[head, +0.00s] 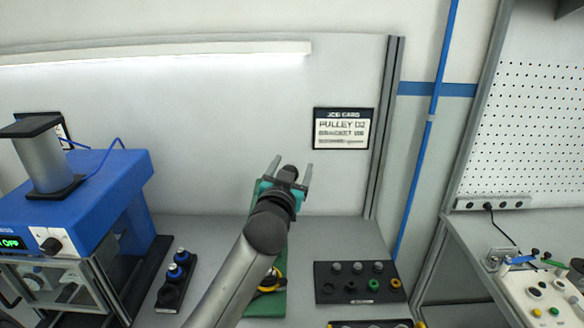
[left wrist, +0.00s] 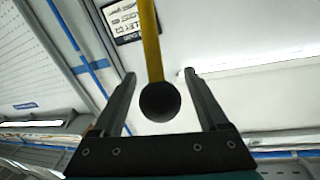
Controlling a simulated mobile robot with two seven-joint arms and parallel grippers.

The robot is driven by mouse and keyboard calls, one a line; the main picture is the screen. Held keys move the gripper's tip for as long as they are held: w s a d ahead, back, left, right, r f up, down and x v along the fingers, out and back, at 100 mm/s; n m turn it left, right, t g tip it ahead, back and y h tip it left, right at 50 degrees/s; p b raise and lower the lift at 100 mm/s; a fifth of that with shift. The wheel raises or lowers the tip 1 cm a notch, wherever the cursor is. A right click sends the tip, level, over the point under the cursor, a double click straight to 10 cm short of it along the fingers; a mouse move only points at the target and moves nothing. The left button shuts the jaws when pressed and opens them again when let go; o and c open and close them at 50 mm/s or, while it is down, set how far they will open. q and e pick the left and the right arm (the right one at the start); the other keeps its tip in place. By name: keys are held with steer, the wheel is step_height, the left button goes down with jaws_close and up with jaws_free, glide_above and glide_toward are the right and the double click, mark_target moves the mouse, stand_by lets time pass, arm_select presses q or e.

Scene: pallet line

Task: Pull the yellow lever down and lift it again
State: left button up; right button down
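The yellow lever (left wrist: 152,45) ends in a black ball knob (left wrist: 160,101) in the left wrist view. My left gripper (left wrist: 159,75) is open, with the knob between its two fingers and a visible gap on each side. In the head view my left gripper (head: 289,168) points away from me, its fingers spread. There my arm hides most of the green stand (head: 266,306) and the lever. A small yellow and black part (head: 271,283) shows on the stand beside my arm. My right gripper is not in view.
A blue machine (head: 95,190) stands on the bench at left, with a black rack (head: 170,292) beside it. A black tray (head: 350,298) with several small parts lies right of the stand. A job card (head: 343,128) hangs on the back panel. Another bench with a control box (head: 540,300) is at right.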

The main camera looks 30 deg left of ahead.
arm_select(q)
jaws_close()
stand_by(0.4)
stand_by(0.8)
